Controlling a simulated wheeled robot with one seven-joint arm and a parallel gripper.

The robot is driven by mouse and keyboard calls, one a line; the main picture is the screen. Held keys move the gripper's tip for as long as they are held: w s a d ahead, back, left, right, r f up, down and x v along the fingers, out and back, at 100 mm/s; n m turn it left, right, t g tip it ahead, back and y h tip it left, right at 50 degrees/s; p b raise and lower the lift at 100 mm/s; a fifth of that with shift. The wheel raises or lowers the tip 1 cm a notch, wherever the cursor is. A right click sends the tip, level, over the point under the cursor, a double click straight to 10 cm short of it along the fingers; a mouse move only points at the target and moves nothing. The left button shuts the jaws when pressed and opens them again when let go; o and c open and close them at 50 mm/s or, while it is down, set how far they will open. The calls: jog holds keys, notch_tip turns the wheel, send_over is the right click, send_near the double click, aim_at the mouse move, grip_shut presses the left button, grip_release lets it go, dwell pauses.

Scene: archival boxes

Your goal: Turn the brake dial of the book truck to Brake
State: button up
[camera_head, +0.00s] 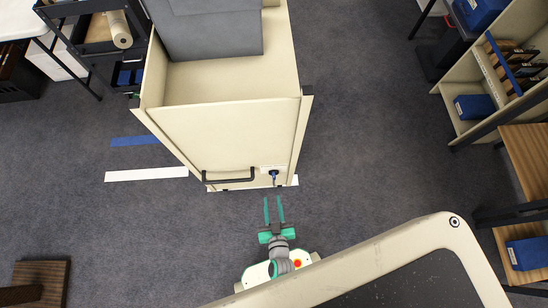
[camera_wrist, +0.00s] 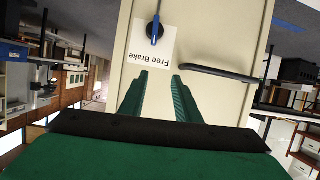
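The cream book truck (camera_head: 225,140) stands in the middle of the head view. Its brake dial (camera_head: 275,175), black with a blue grip, is low on the near end panel, right of the black handle (camera_head: 228,178). In the wrist view the dial (camera_wrist: 154,30) is at the top, beside an upside-down white label (camera_wrist: 150,48) reading "Free Brake". The blue grip runs nearly straight up and down there; which word it marks I cannot tell. My gripper (camera_head: 273,198) is open and empty, its green fingers pointing at the panel. The fingers (camera_wrist: 159,82) appear apart from the dial.
The handle also crosses the wrist view at right (camera_wrist: 215,74). Grey boxes (camera_head: 210,30) ride on the truck. Shelves with blue boxes (camera_head: 475,107) stand at right, a dark cart (camera_head: 95,35) at upper left.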

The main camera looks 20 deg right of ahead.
send_near(274, 177)
jog(key=shift+m+g+h, duration=0.3)
jog(key=shift+m+h, duration=0.1)
jog(key=x, duration=0.9)
jog(key=shift+w+a+r, duration=0.1)
jog(key=shift+w+a, duration=0.05)
jog(key=shift+a, duration=0.2)
grip_shut()
